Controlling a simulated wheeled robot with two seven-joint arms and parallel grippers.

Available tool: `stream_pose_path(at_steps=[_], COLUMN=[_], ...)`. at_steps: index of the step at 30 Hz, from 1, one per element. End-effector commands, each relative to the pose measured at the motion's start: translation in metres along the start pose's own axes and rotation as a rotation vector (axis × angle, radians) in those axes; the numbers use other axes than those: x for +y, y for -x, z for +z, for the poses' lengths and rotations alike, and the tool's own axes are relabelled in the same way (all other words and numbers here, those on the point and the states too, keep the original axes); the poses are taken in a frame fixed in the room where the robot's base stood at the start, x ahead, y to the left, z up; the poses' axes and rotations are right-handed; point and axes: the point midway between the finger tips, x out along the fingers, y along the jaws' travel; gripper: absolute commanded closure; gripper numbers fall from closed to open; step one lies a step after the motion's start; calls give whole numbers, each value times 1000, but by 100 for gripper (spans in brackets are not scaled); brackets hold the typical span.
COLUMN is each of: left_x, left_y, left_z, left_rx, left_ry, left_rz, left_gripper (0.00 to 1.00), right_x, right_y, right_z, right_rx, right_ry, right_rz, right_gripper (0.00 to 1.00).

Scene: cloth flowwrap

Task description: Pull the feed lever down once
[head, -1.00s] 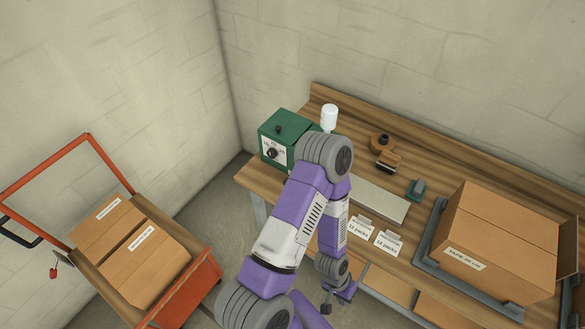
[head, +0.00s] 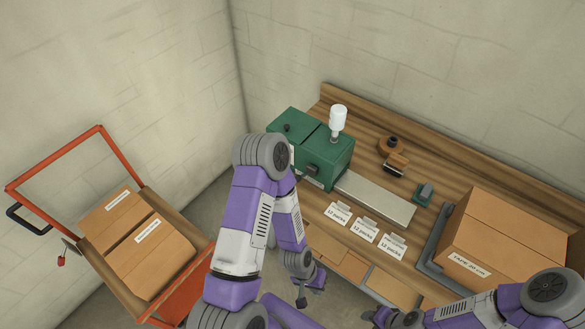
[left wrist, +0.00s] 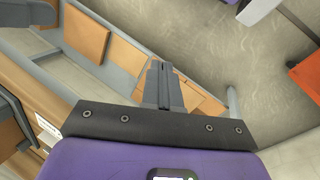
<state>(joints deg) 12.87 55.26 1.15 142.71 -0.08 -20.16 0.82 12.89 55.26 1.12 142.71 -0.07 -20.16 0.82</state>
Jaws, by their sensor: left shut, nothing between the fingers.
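The green machine (head: 331,157) stands at the back left of the workbench. A white, bottle-shaped handle (head: 338,118) stands upright on a short stem at its right side; I take this for the feed lever. My left arm hides the machine's front left corner. My left gripper (head: 302,298) hangs low in front of the bench, well apart from the lever. In the left wrist view its fingers (left wrist: 161,85) are together with nothing between them. My right gripper (head: 388,318) is at the bottom edge, too small and cut off to read its jaws.
A grey plate (head: 375,198) runs right from the machine. Several label cards (head: 364,228) lie in front of it. A tape dispenser (head: 395,163) and a small green tool (head: 423,193) sit behind. A large carton (head: 510,240) is at right. An orange cart (head: 103,130) with boxes stands left.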

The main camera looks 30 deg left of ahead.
Motion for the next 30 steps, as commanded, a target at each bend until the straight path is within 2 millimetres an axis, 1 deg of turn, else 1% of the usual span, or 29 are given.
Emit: stream_pose_path(at_steps=[2,4,5,8,9,11,12,14,15,17,18,20,21,24,27,30], left_x=[1,3,5,13,16,20,21,20,19,16,13,9,6,0,-4,-6], left_y=[2,8,13,40,57,89,114,154,182,226,255,294,318,363,388,396], left_z=[-3,-13,-20,-59,-79,-112,-134,-165,-183,-207,-220,-235,-243,-254,-258,-258], left_rx=[2,7,10,24,29,39,45,49,53,56,58,59,60,58,54,50], left_ry=[-3,-16,-25,-80,-109,-160,-193,-238,-263,-292,-306,-320,-325,-327,-324,-321], left_rz=[1,3,5,5,0,-16,-34,-70,-99,-147,-179,-226,-255,-310,-342,-353], left_gripper=[100,100,100,100,100,100,100,100,100,100,100,100,100,100,100,100], right_x=[0,-2,-4,-10,-13,-18,-21,-26,-29,-33,-35,-38,-40,-43,-44,-44], right_y=[1,6,9,26,34,47,56,69,77,88,94,102,107,114,118,118], right_z=[0,0,0,1,2,2,2,3,3,4,4,4,5,5,5,5], right_rx=[0,0,0,0,0,0,0,0,0,0,0,0,0,0,0,0], right_ry=[0,0,0,0,0,0,0,0,0,1,1,1,1,0,0,0], right_rz=[0,0,0,0,0,0,0,0,0,0,0,0,0,0,0,0], right_gripper=[57,57,57,57,57,57,57,57,57,57,57,57,57,57,57,57])
